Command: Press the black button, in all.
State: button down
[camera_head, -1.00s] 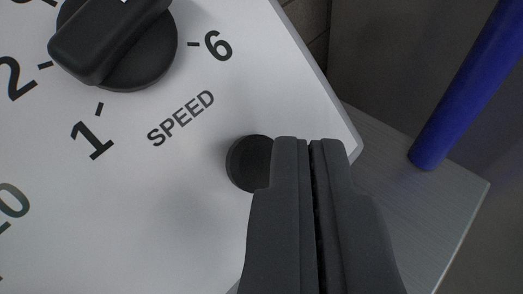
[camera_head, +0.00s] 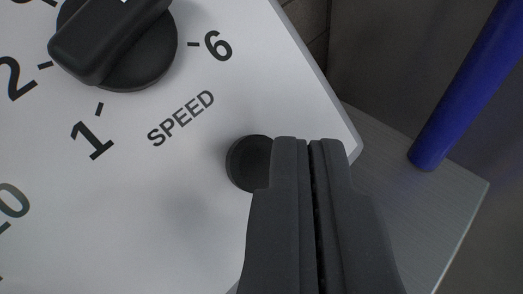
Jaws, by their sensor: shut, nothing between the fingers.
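The black button (camera_head: 247,162) is a round black disc on a white panel (camera_head: 180,200), just below and right of the word SPEED. My gripper (camera_head: 308,142) is shut and empty. Its fingertips overlap the right part of the button in the picture and hide it. I cannot tell whether the fingertips touch the button or stand apart from it.
A black rotary knob (camera_head: 118,45) with numbers around it sits at the upper left of the panel. A blue post (camera_head: 465,85) stands at the right. A grey surface (camera_head: 425,215) lies beyond the panel's right edge.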

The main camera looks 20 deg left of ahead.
dwell(0.3)
jog(key=shift+w+a+f+b, duration=0.25)
jog(key=shift+b, duration=0.2)
jog(key=shift+w+a+f+b, duration=0.2)
jog(key=shift+a+f+b, duration=0.1)
jog(key=shift+b, duration=0.2)
dwell(0.8)
jog(key=shift+s+d+r+p, duration=0.4)
jog(key=shift+d+r+p, duration=0.05)
jog(key=shift+d+r, duration=0.15)
dwell(0.4)
jog(key=s+d+r+p, duration=0.2)
jog(key=r, duration=0.1)
jog(key=shift+s+d+r, duration=0.15)
jog(key=shift+d, duration=0.25)
